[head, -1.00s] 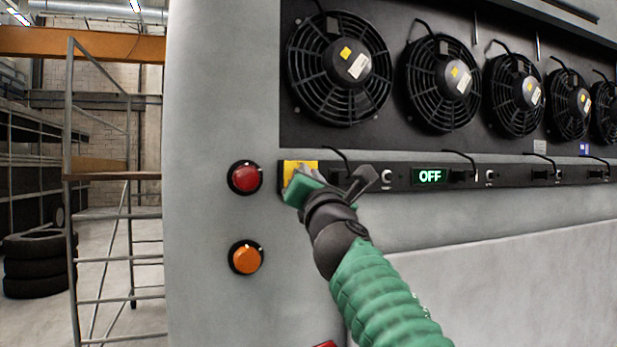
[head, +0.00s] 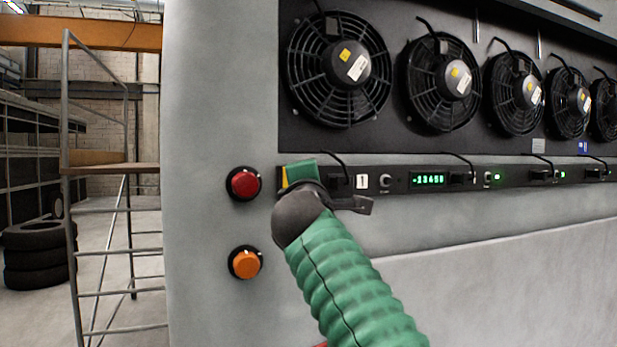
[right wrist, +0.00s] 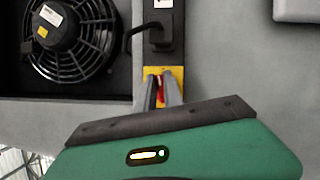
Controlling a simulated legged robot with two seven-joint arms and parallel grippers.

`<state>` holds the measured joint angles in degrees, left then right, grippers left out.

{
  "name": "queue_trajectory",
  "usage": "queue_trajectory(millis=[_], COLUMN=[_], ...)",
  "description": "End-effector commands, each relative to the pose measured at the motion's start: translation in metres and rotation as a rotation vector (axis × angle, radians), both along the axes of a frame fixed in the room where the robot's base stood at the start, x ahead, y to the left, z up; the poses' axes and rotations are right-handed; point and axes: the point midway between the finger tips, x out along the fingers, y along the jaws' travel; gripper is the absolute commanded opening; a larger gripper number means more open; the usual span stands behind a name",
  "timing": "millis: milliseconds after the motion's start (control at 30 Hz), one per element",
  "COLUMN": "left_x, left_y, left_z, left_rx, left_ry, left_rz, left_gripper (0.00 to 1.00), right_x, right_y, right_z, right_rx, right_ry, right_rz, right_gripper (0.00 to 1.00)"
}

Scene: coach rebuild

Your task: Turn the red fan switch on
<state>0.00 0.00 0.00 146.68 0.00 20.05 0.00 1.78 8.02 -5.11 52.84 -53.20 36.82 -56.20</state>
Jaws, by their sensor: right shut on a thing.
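The red fan switch (right wrist: 159,90) shows as a small red piece on a yellow plate (right wrist: 150,73) in the right wrist view. My right gripper (right wrist: 163,84) is shut on it, with one grey finger on each side. In the head view my right gripper (head: 301,174) covers the switch, and only a sliver of the yellow plate (head: 285,177) shows at the left end of the black control strip (head: 400,182). The strip's display (head: 427,180) shows green digits. My left gripper is not in view.
A red button (head: 243,184) and an orange button (head: 245,263) are on the grey wall just left of the strip. Several black fans (head: 338,68) sit above it with cables. A metal stair frame (head: 128,220) and stacked tyres (head: 38,255) stand at far left.

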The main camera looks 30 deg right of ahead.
Motion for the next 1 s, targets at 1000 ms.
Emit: queue_trajectory(millis=[1000], left_x=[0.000], left_y=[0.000], left_z=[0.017], left_rx=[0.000], left_ry=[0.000], left_rz=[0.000], left_gripper=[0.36], right_x=[0.002], right_y=[0.000], right_z=[-0.006], right_rx=[0.229], right_ry=[-0.045], right_rz=[-0.001], right_gripper=[0.16])
